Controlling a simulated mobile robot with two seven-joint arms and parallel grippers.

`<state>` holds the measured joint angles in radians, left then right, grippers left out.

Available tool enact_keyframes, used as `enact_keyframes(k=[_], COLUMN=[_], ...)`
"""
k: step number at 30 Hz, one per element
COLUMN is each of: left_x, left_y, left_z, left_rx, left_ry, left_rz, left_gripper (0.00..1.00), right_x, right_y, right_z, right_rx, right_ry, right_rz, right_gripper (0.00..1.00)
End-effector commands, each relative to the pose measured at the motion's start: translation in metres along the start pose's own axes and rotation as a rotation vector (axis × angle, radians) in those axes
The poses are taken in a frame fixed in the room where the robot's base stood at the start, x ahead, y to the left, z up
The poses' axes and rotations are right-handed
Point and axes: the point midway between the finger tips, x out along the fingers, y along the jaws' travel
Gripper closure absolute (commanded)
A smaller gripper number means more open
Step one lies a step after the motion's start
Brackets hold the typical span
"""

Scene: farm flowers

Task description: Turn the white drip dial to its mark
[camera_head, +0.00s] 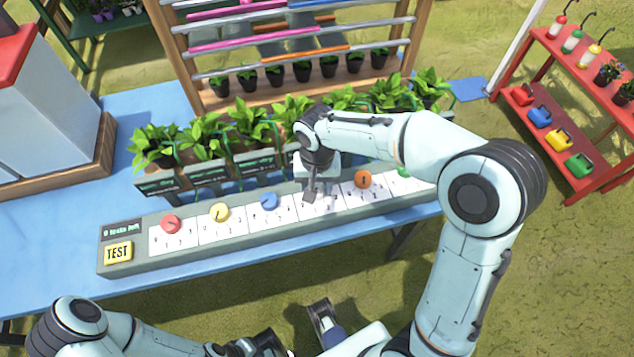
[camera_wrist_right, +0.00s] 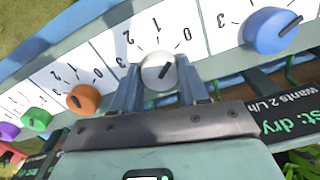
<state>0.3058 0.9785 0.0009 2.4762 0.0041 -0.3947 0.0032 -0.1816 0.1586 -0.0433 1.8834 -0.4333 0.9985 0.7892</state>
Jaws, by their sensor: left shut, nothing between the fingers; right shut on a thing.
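The white drip dial (camera_wrist_right: 157,73) shows in the right wrist view between the two fingers of my right gripper (camera_wrist_right: 161,80). The gripper is shut on it. The dial's dark pointer tilts up and right, roughly toward the printed 0. In the head view my right gripper (camera_head: 311,198) hangs over the panel between the blue and orange dials and hides the white dial. A coloured target mark for this dial cannot be made out. My left gripper (camera_head: 268,345) is low in the head view, away from the panel, shut and empty.
The blue table (camera_head: 50,250) is clear at left.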

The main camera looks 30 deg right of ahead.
Motion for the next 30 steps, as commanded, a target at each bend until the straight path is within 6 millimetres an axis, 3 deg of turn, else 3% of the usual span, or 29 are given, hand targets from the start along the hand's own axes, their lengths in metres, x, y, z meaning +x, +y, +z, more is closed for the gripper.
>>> enact_keyframes(k=[30], left_x=[-0.028], left_y=[0.009], left_z=[0.004], left_rx=[0.001], left_ry=[-0.009], left_rz=[-0.002], left_gripper=[1.0], right_x=[-0.003], right_y=[0.0], right_z=[-0.001], right_rx=[-0.937], right_ry=[0.004], right_rz=[0.001], right_gripper=[0.86])
